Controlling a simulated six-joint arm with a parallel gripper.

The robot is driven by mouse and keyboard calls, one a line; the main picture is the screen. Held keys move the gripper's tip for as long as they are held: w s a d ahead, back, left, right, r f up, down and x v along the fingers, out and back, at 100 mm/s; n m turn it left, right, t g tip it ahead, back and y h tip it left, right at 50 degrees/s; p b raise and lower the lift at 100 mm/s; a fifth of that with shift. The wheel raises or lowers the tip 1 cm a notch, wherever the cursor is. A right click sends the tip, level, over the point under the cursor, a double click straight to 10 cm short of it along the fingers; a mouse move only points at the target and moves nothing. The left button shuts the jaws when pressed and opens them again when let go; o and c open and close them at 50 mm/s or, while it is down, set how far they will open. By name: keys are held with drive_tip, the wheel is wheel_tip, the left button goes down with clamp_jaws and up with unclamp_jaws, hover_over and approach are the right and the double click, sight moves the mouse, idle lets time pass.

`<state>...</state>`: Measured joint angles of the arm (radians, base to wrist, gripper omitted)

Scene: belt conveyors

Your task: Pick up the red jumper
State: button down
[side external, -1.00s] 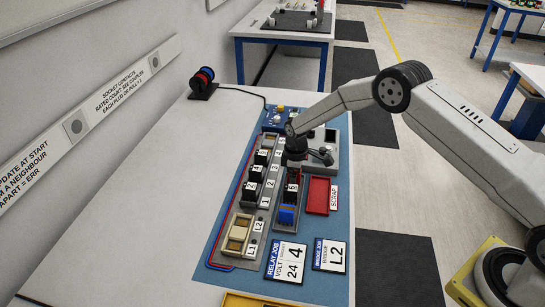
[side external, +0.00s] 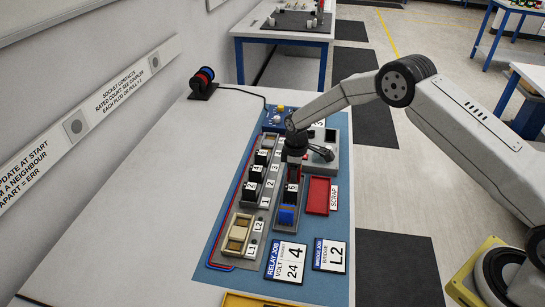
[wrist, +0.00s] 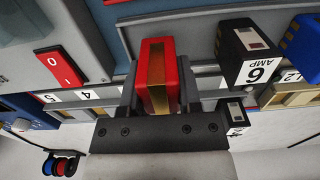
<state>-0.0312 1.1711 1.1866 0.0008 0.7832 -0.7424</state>
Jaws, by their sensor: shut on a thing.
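The red jumper (wrist: 152,62), a red block with a brass-coloured strip, sits between the two fingers of my gripper (wrist: 158,85) in the wrist view. The fingers are shut on its sides. I cannot tell whether the jumper's lower end is clear of the rail.
A black 6 AMP block (wrist: 250,52) is close beside the jumper, with a blue block (side external: 287,214) beyond it. A red scrap tray (side external: 318,196) lies right of the rail. The white bench is clear at left.

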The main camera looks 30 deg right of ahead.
drive_tip(key=s+r, duration=1.1)
drive_tip(key=s, duration=0.3)
drive_tip(key=shift+d+r, duration=0.2)
idle(0.5)
drive_tip(key=c, duration=0.9)
unclamp_jaws()
drive_tip(key=shift+c, duration=0.2)
clamp_jaws()
drive_tip(key=w+a+f, duration=0.2)
drive_tip(key=w+a, duration=0.2)
drive_tip(key=a, duration=0.6)
drive_tip(key=w+a+f, duration=0.2)
drive_tip(key=w+a, duration=0.3)
drive_tip(key=a, duration=0.6)
drive_tip(key=shift+a, duration=0.3)
